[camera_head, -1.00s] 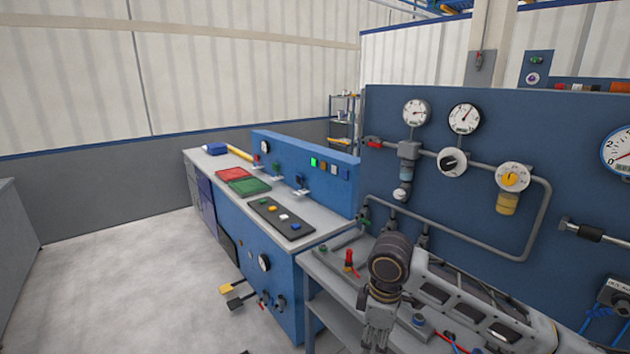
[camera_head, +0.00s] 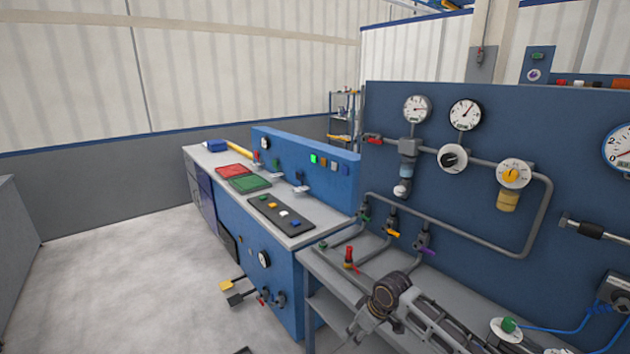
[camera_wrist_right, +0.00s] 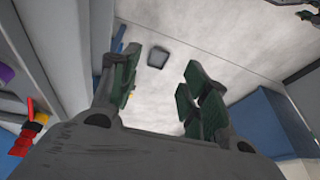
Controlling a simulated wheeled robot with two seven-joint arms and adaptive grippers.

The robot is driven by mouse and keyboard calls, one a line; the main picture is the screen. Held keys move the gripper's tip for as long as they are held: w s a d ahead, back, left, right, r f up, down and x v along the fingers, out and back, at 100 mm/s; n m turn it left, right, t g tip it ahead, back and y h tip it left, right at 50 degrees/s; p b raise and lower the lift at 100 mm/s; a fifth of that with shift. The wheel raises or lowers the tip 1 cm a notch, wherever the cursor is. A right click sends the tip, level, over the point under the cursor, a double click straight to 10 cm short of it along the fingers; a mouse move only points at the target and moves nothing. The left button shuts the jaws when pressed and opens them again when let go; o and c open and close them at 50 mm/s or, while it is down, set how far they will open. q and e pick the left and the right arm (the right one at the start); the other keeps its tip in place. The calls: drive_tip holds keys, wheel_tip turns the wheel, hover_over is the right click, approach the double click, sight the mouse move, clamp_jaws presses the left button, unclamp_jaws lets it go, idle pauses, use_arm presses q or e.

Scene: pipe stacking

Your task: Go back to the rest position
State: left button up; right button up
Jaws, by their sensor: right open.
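My right gripper (camera_head: 362,327) is low in the head view, at the front of the grey bench beside the blue gauge panel. Its arm comes in from the lower right, and the gripper points to the lower left. In the right wrist view its green-padded fingers (camera_wrist_right: 163,75) are spread apart with nothing between them, only pale floor beyond. My left gripper is not in view.
The grey bench (camera_head: 320,268) carries pipes with a red-handled valve (camera_head: 349,257), a yellow-handled valve (camera_head: 391,232) and a purple-handled valve (camera_head: 424,243). The gauge panel (camera_head: 440,222) rises behind. A blue console (camera_head: 262,262) stands left. The floor (camera_head: 120,280) further left is clear.

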drive_tip(key=s+d+f+m+t, duration=0.1)
drive_tip(key=d+f+m, duration=0.15)
drive_tip(key=f, duration=0.75)
drive_tip(key=d+f+m, duration=0.1)
drive_tip(key=d+f, duration=0.3)
drive_tip(key=f, duration=0.5)
drive_tip(key=s+d+f+m+h, duration=0.1)
drive_tip(key=s+d+f, duration=0.2)
drive_tip(key=s+f, duration=0.4)
drive_tip(key=s+d+f+m+h, duration=0.15)
drive_tip(key=s+f, duration=0.25)
drive_tip(key=f, duration=0.6)
drive_tip(key=s+d+f, duration=0.1)
drive_tip(key=s+f, duration=0.4)
drive_tip(key=s, duration=0.8)
drive_tip(key=s+d+f+g, duration=0.1)
drive_tip(key=s+f, duration=0.5)
drive_tip(key=s, duration=0.7)
drive_tip(key=s+d+f+g, duration=0.1)
drive_tip(key=s+f, duration=0.5)
drive_tip(key=s, duration=0.8)
drive_tip(key=shift+s+h, duration=0.1)
drive_tip(key=shift+h, duration=0.15)
drive_tip(key=shift+c, duration=0.5)
